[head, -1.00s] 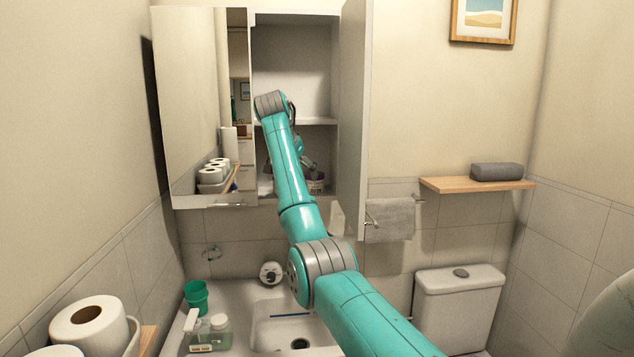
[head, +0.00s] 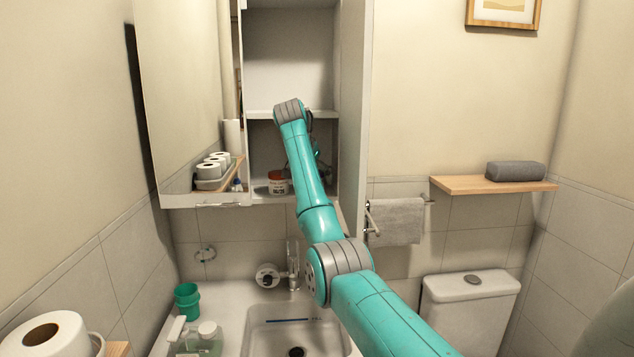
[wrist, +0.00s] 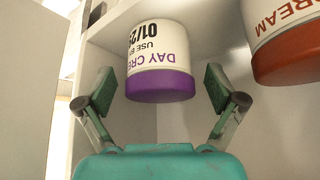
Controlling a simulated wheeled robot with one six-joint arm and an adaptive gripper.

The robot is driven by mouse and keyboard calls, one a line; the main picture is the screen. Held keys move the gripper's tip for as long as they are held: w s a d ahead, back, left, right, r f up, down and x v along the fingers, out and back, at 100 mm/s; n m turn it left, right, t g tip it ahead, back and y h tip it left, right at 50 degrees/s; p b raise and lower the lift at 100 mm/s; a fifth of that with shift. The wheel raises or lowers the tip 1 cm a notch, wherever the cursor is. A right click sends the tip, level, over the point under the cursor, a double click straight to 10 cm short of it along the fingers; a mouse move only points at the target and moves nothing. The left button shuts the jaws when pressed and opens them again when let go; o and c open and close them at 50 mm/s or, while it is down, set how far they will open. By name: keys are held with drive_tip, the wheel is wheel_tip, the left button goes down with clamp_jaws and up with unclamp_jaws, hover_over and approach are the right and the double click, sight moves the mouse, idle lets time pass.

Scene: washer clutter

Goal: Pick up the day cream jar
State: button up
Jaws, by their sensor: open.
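The day cream jar (wrist: 160,65) is white with a purple lid and dark print reading "DAY CRE". It shows upside down in the wrist view. My gripper (wrist: 160,90) is open, one finger on each side of the jar's lid end, with gaps between the pads and the jar. The pads are not closed on it. In the head view my arm hides the jar, and most of my gripper is behind the arm, in the lower part of the open cabinet (head: 290,114).
A similar cream jar (wrist: 285,40) with an orange-red lid stands close by; the head view shows it on the cabinet floor (head: 278,184), left of my arm. The open cabinet door (head: 354,110) is at the right, the mirror (head: 185,100) at the left, the sink below.

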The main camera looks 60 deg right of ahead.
drive_tip(key=c, duration=1.3)
drive_tip(key=shift+r, duration=0.25)
drive_tip(key=shift+c, duration=0.2)
